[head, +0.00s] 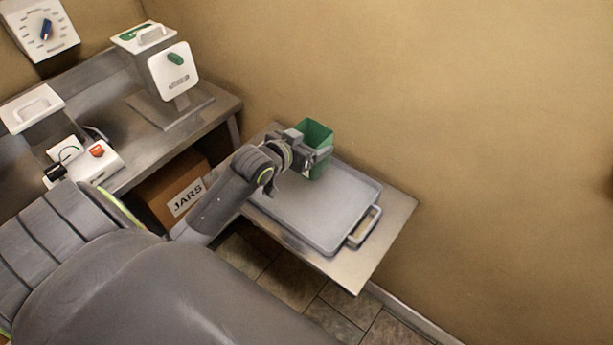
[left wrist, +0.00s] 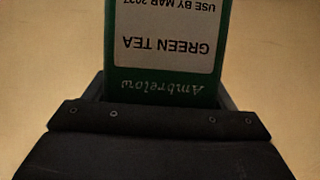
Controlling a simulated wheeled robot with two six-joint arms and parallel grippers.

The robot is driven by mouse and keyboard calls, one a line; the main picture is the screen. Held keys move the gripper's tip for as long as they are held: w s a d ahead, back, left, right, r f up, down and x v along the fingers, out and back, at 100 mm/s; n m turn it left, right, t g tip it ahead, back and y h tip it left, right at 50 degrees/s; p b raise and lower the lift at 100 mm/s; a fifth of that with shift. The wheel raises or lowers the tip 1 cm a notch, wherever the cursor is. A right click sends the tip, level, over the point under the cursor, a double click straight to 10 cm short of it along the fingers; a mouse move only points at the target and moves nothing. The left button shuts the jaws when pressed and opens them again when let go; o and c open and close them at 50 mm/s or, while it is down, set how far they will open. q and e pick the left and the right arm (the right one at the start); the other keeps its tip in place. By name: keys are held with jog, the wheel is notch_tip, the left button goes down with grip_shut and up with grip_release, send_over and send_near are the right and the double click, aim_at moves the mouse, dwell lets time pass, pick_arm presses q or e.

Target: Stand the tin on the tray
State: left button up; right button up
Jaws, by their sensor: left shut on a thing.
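The green tin (head: 320,135) is held over the far end of the grey tray (head: 320,212), near the wall. It looks roughly upright and its top looks open. I cannot tell whether its base touches the tray. My left gripper (head: 309,153) is shut on the tin and covers part of its near side. In the left wrist view the tin (left wrist: 165,75) sits between the dark jaws, its white "GREEN TEA" label upside down in the picture. My right gripper is not in view.
The tray, with a handle (head: 365,226) at its right end, lies on a small metal table (head: 390,220) against the wall. The tray's middle is bare. At left is a metal bench (head: 205,118) with white-lidded units and a switch box (head: 95,158). A "JARS" carton (head: 172,190) stands below.

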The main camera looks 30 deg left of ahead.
pick_arm(q)
jog(key=f, duration=0.6)
jog(key=shift+s+a+f, duration=0.15)
jog(key=shift+a+f, duration=0.05)
jog(key=shift+a, duration=0.1)
jog(key=shift+f, duration=2.1)
jog(key=shift+f, duration=0.15)
jog(key=o, duration=1.1)
jog(key=shift+o, duration=0.2)
